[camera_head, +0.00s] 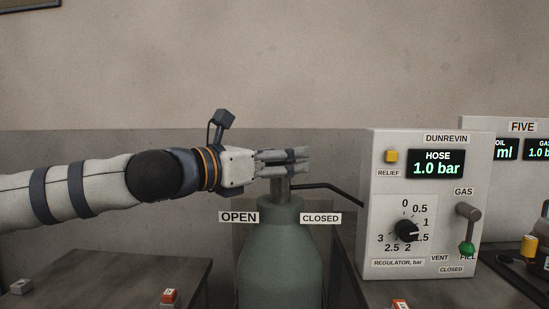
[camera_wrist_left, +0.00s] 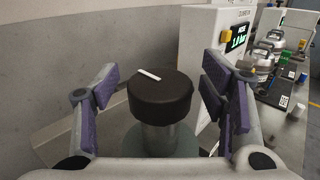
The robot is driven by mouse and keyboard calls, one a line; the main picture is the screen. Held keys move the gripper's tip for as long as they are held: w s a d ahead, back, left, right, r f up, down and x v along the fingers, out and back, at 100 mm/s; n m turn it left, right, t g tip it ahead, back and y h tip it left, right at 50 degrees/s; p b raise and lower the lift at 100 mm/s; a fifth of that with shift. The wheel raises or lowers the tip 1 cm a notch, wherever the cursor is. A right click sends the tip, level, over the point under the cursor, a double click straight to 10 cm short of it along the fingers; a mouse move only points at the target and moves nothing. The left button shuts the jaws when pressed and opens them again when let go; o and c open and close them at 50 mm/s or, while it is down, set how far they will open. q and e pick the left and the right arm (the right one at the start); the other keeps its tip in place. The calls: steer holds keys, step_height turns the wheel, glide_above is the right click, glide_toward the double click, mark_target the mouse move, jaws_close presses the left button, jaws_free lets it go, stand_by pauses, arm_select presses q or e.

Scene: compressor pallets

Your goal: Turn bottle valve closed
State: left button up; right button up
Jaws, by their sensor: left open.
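The green gas bottle (camera_head: 281,250) stands upright in the middle of the head view, between the OPEN label (camera_head: 239,217) and the CLOSED label (camera_head: 321,218). Its valve knob is hidden by my left gripper (camera_head: 297,161) in the head view. In the left wrist view the valve knob (camera_wrist_left: 160,103) is round and black, with a white mark (camera_wrist_left: 149,74) on its top. My left gripper (camera_wrist_left: 160,95) is open, with one finger on each side of the knob. Gaps show between the fingers and the knob. My right gripper is in neither view.
A grey DUNREVIN panel (camera_head: 380,185) stands right of the bottle, its hose display reading 1.0 bar. A dark hose (camera_head: 335,188) runs from the valve towards it. A dark table (camera_head: 130,278) is at the left; a wall is behind.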

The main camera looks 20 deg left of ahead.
arm_select(q)
steer(key=v, duration=1.2)
